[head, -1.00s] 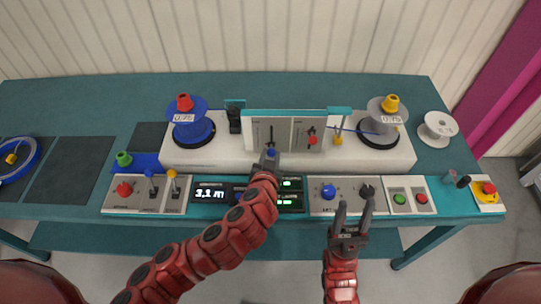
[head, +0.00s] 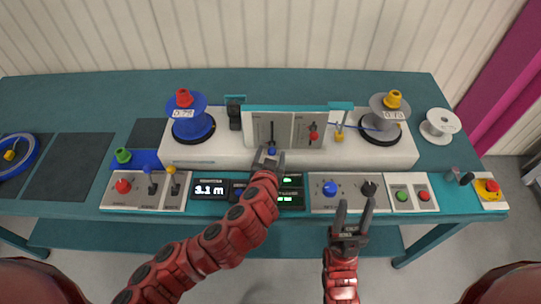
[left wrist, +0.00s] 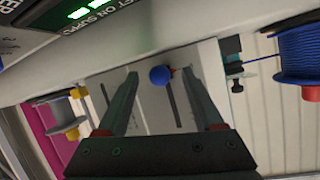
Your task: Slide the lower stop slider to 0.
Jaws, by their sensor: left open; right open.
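The upright white slider panel (head: 293,128) has two vertical slots. The blue knob (head: 271,151) is at the bottom end of the left slot. The red knob (head: 314,135) is around the middle of the right slot. I cannot read the slot labels, so which is the lower stop is unclear. My left gripper (head: 268,156) is open just in front of the blue knob. In the left wrist view the blue knob (left wrist: 160,76) shows between the spread fingers, with gaps on both sides.
A blue reel (head: 188,122) and a grey reel (head: 384,122) flank the panel. A console strip with a display (head: 209,190), a blue knob (head: 330,188), a black knob (head: 369,188) and buttons runs along the front. A white spool (head: 439,124) stands at right.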

